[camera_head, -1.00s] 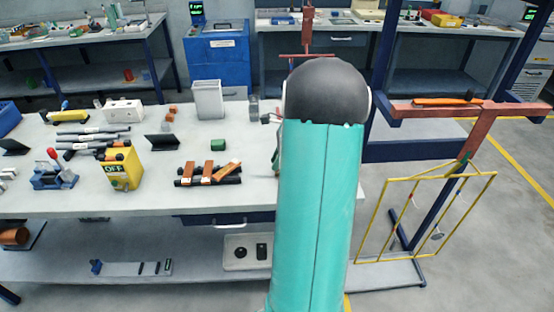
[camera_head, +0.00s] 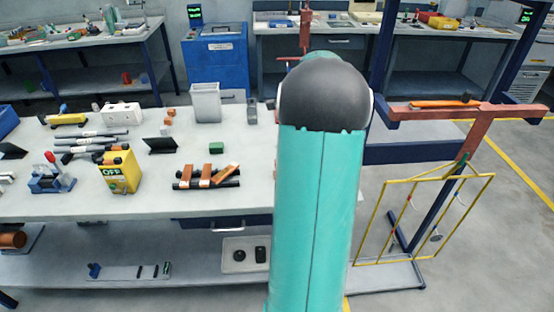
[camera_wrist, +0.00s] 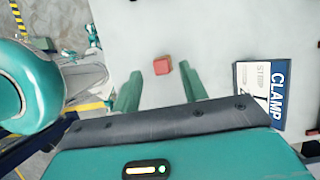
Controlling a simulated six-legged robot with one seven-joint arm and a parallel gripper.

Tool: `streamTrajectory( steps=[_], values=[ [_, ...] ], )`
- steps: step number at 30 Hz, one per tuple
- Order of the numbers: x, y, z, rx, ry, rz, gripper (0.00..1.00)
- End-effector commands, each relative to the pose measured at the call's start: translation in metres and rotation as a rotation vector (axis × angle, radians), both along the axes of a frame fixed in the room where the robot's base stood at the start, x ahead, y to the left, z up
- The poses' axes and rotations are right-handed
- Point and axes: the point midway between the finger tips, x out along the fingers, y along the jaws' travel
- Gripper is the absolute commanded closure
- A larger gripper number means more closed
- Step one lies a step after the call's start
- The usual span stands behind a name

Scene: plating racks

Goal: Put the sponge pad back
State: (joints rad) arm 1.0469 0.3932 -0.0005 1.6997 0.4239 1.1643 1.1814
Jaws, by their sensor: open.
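A small red block (camera_wrist: 162,66), possibly the sponge pad, lies on the pale tabletop in the wrist view. My gripper (camera_wrist: 160,74) is open, with its two green fingers apart. The block shows in the gap between the fingertips, nearer the left one; nothing is held, and I cannot tell the height above it. In the head view my arm hides the gripper and this block. A small green block (camera_head: 216,148) lies on the workbench (camera_head: 120,205) in the head view; I cannot tell if it is a pad.
A blue and white CLAMP sign (camera_wrist: 262,93) lies right of the gripper. A yellow OFF box (camera_head: 120,172), dark bars with orange pieces (camera_head: 207,177) and a grey bin (camera_head: 206,102) stand on the bench. A rack with a yellow wire frame (camera_head: 425,220) stands right of my arm.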

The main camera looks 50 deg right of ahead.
Motion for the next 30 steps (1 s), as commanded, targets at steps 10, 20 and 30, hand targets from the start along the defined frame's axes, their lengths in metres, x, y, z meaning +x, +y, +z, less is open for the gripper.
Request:
streamTrajectory(
  steps=[10, 20, 30],
  values=[
    [-0.016, -0.014, 0.053, 0.0, 0.0, 0.001, 0.57],
    [-0.013, -0.007, 0.061, -0.013, -0.004, 0.032, 0.57],
    [0.032, 0.154, 0.114, -0.307, -0.094, 0.681, 0.57]
  ],
)
